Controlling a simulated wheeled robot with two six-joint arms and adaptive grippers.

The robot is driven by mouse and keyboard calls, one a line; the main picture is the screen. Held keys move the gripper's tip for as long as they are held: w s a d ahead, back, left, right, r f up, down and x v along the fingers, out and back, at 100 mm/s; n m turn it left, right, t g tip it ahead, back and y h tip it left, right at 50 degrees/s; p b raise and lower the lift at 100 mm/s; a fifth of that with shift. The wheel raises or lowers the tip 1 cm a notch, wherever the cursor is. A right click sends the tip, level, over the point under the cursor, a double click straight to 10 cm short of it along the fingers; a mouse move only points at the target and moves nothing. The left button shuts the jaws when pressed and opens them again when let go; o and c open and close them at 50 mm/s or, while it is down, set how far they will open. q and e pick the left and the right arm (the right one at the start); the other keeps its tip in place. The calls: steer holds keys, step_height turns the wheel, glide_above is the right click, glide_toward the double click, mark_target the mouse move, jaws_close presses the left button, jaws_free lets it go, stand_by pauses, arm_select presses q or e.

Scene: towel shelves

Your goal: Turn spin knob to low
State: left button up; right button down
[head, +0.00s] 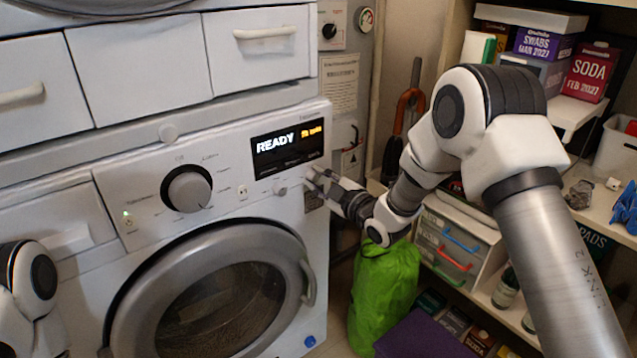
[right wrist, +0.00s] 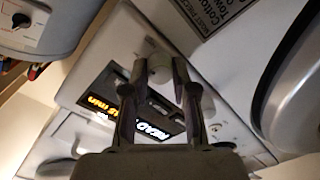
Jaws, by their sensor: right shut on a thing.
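The white washing machine (head: 75,222) has a sloped control panel with a large grey dial (head: 187,191) and a black display (head: 288,145) reading "READY" beside small orange text. Small knobs sit below the display: one (head: 280,189) near its middle and one at the panel's right end. My right gripper (head: 312,181) is at that right end. In the right wrist view, its two fingers are shut on a small round pale knob (right wrist: 160,68), one on either side. The knob's label and pointer are too small to read. My left gripper is out of view.
The round door (head: 222,296) with its handle is below the panel, and white drawers (head: 262,40) are above. A green bag (head: 385,291) stands under my right forearm. Shelves at right hold boxes, including a red SODA box (head: 591,71).

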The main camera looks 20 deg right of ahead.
steer(key=shift+n+b, duration=0.45)
steer(key=shift+n, duration=0.85)
steer(key=c, duration=0.9)
jaws_free()
steer(key=v, duration=1.2)
